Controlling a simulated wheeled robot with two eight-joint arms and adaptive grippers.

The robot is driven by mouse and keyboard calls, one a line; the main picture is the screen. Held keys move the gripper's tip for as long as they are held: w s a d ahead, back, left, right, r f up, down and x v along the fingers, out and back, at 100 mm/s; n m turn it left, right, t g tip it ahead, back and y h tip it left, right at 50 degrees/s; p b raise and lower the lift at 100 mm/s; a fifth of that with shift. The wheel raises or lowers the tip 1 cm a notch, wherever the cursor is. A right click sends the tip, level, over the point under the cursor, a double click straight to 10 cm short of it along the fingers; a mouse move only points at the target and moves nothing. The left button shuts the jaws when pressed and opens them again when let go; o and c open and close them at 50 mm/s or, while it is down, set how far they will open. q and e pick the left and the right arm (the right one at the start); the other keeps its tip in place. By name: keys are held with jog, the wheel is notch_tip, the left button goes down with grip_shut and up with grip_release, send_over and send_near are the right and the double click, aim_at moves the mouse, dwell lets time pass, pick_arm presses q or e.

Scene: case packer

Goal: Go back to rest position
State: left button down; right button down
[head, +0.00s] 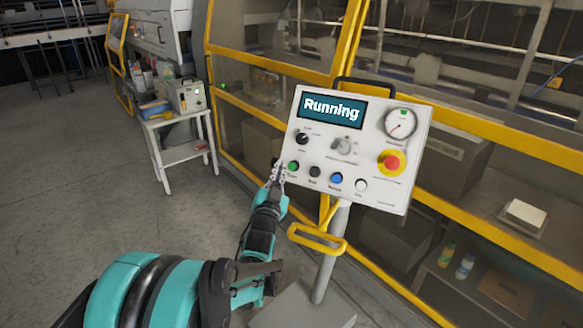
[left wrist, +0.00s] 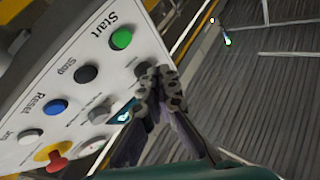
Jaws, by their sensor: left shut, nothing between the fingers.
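A white control panel (head: 347,150) on a grey post shows "Running" on its screen (head: 332,110). Its lower row has a green Start button (head: 293,166), a dark Stop button (head: 314,172), a blue Reset button (head: 336,179) and a white button (head: 361,185). A red and yellow emergency stop (head: 392,162) and a gauge (head: 400,123) are at the right. My left gripper (head: 277,172) is shut and empty, at the panel's lower left corner by the green button. In the left wrist view its fingertips (left wrist: 158,90) overlap the panel's edge; contact is unclear. My right gripper is out of view.
A yellow handle (head: 317,239) sticks out below the panel. The yellow-framed machine (head: 470,230) stands behind it. A small white table (head: 180,125) with a grey box (head: 187,95) stands at the back left. The floor (head: 110,220) at the left is clear.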

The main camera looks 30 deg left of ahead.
pick_arm(q)
jog(key=s+d+f+g+h, duration=0.25)
jog(key=s+d+f, duration=0.2)
jog(key=d, duration=0.25)
jog(key=s+d+f+g+h, duration=0.2)
jog(key=s+d+f+g, duration=0.15)
jog(key=s+d, duration=0.25)
jog(key=s+d+f+g+h+b, duration=0.1)
jog(key=s+d+f+g+b, duration=0.1)
jog(key=s+f, duration=0.4)
jog(key=s+d+f+g+h+b, duration=0.1)
jog(key=s+d+f+g, duration=0.3)
jog(key=s, duration=0.6)
notch_tip(320, 180, down, 2)
jog(key=shift+d+f+n+b, duration=0.15)
jog(key=shift+d+n+b, duration=0.25)
jog(key=shift+d, duration=0.65)
